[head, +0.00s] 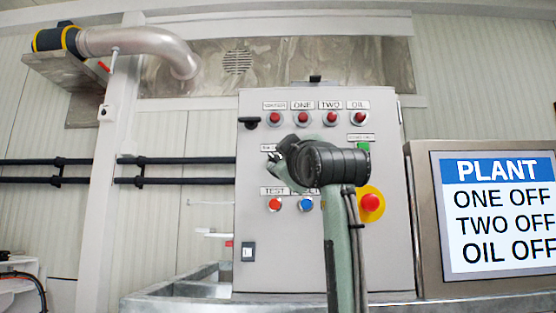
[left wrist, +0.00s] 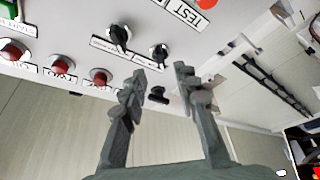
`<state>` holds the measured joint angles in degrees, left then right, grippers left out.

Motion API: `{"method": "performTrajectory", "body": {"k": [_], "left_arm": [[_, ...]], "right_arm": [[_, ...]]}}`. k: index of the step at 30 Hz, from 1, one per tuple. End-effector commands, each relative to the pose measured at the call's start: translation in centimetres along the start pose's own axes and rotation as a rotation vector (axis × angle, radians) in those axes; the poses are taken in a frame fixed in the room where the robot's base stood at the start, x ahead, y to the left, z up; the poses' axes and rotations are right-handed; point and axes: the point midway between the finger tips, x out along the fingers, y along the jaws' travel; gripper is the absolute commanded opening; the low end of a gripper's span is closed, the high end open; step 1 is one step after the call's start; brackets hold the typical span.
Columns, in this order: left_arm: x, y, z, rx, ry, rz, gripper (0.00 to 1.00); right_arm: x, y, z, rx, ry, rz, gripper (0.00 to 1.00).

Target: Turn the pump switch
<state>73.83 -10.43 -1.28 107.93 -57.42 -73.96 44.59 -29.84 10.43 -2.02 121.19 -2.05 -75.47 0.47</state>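The grey control box (head: 255,215) stands upright in the middle of the head view. Two black rotary switches show on its face in the left wrist view: one nearer the middle (left wrist: 160,52), one to its left (left wrist: 120,35). Their labels are too small to read, so I cannot tell which is the pump switch. In the head view my left gripper and arm hide that part of the face. My left gripper (head: 280,162) is in front of the box. In the left wrist view its fingers (left wrist: 161,76) are apart with nothing gripped. My right gripper is not in view.
Red lamps (head: 303,118) line the box's top; a red emergency button (head: 371,203) is lower right. A black latch (left wrist: 158,95) on the box's edge appears between my fingers. A PLANT display (head: 497,212) stands right. Below is a metal trough (head: 180,289).

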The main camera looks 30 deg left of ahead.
Motion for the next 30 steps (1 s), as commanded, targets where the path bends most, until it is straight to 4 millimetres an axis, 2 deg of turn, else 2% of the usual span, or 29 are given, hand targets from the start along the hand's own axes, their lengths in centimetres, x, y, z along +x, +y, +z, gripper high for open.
{"method": "performTrajectory", "body": {"k": [3,10,30], "left_arm": [[-2.5,0.1,0.1,-0.002,-0.001,0.002,0.30],[-5.3,0.0,0.1,0.000,0.000,0.000,0.30],[-5.8,0.0,0.0,0.000,0.001,-0.001,0.30]], "right_arm": [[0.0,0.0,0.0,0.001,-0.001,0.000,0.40],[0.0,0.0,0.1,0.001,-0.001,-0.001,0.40],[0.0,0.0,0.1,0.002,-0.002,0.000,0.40]]}}
